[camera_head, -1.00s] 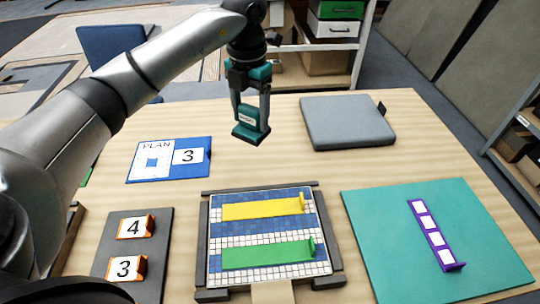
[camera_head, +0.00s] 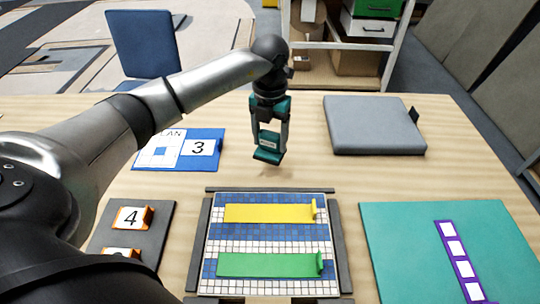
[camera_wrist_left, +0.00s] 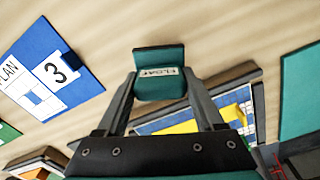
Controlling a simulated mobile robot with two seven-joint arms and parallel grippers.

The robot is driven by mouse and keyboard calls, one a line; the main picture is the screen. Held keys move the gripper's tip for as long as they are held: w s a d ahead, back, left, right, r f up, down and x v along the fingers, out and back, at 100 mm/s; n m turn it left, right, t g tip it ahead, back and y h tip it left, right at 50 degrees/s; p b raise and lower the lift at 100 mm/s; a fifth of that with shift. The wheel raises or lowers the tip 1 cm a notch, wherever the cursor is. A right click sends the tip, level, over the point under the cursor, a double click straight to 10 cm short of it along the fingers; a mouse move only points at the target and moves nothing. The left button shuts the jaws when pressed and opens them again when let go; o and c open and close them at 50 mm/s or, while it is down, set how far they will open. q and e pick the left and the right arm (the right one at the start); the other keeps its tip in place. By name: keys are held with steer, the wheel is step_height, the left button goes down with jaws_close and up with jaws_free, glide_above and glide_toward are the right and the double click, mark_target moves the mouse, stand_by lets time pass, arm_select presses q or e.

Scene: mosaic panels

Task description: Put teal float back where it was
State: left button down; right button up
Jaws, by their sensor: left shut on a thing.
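The teal float (camera_head: 268,150) is a small teal block with a white label; it also shows in the left wrist view (camera_wrist_left: 159,73). My left gripper (camera_head: 270,138) is shut on it and holds it above the bare wood of the table, behind the mosaic panel (camera_head: 270,238). In the left wrist view the fingers of my left gripper (camera_wrist_left: 160,88) stand on either side of the float. Whether the float touches the table is hard to tell, but a faint shadow lies below it. My right gripper is not in view.
On the panel lie a yellow strip (camera_head: 268,213) and a green strip (camera_head: 268,265). A blue plan board (camera_head: 205,160) is at left, a grey pad (camera_head: 372,125) at back right. A teal mat (camera_head: 410,255) with a purple strip (camera_head: 455,255) is at right. Orange number tags (camera_head: 132,217) stand on a dark tray (camera_head: 165,222).

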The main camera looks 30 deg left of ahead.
mark_target(270, 154)
arm_select(q)
steer(key=shift+f, duration=0.6)
step_height(270, 154, down, 4)
steer(key=shift+r+b, duration=0.25)
steer(key=shift+b, duration=0.2)
steer(key=shift+f, duration=0.25)
steer(key=shift+r, duration=0.1)
steer(key=shift+f, duration=0.2)
steer(key=shift+c, duration=1.8)
jaws_free()
steer(key=o, duration=0.4)
steer(key=shift+c, duration=0.2)
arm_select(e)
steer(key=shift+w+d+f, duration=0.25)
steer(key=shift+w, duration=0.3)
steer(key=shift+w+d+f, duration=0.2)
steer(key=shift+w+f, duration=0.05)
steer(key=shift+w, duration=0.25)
